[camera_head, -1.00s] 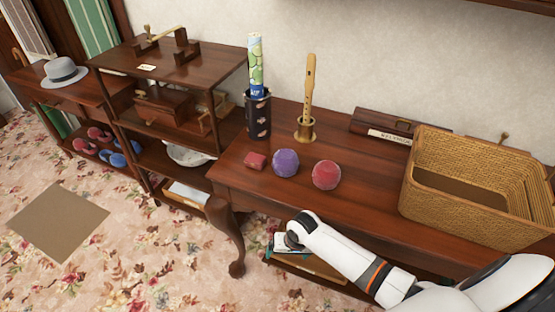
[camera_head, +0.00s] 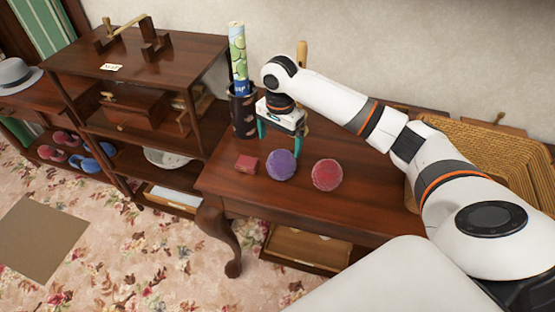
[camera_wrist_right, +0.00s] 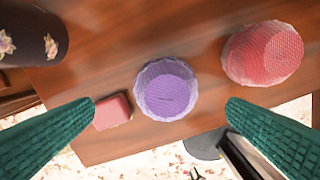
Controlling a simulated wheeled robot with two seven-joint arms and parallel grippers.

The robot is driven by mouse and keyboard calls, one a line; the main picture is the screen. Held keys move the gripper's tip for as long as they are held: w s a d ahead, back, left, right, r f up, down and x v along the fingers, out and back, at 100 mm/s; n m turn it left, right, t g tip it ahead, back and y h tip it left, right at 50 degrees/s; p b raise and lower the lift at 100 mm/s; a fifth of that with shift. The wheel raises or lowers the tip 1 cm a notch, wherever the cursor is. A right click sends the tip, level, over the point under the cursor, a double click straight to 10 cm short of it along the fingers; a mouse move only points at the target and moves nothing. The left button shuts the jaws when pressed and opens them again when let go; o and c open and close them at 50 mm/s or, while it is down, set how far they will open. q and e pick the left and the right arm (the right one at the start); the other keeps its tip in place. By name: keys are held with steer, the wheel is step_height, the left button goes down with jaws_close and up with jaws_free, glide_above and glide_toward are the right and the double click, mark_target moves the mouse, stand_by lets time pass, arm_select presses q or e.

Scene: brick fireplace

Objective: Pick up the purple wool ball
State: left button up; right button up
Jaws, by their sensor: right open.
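The purple wool ball (camera_head: 281,165) sits on the wooden table (camera_head: 225,182), between a small red block (camera_head: 246,164) and a red wool ball (camera_head: 327,175). My right gripper (camera_head: 281,138) is open and empty above and just behind the purple ball, pointing down. In the right wrist view the purple ball (camera_wrist_right: 167,89) lies between and beyond the two teal fingers, apart from both. The red block (camera_wrist_right: 112,112) shows by the left fingertip, and the red ball (camera_wrist_right: 263,53) is at upper right. My left gripper is not in view.
A dark patterned holder (camera_head: 243,112) with a rolled green tube (camera_head: 238,60) stands close to the left of my gripper. A wicker basket (camera_head: 490,155) is at the right, partly hidden by my arm. A tiered shelf (camera_head: 150,65) stands to the left.

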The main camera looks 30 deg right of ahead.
mark_target(280, 155)
steer(key=f, duration=0.4)
steer(key=shift+s, duration=0.25)
steer(key=shift+w+d+f, duration=0.1)
steer(key=shift+f, duration=0.5)
steer(key=f, duration=0.3)
steer(key=shift+s+d+f, duration=0.2)
steer(key=shift+s+f, duration=0.05)
steer(key=shift+w+f, duration=0.1)
steer(key=shift+f, duration=0.5)
arm_select(q)
steer(key=shift+s+r, duration=0.25)
steer(key=shift+s, duration=0.2)
arm_select(e)
steer(key=c, duration=1.1)
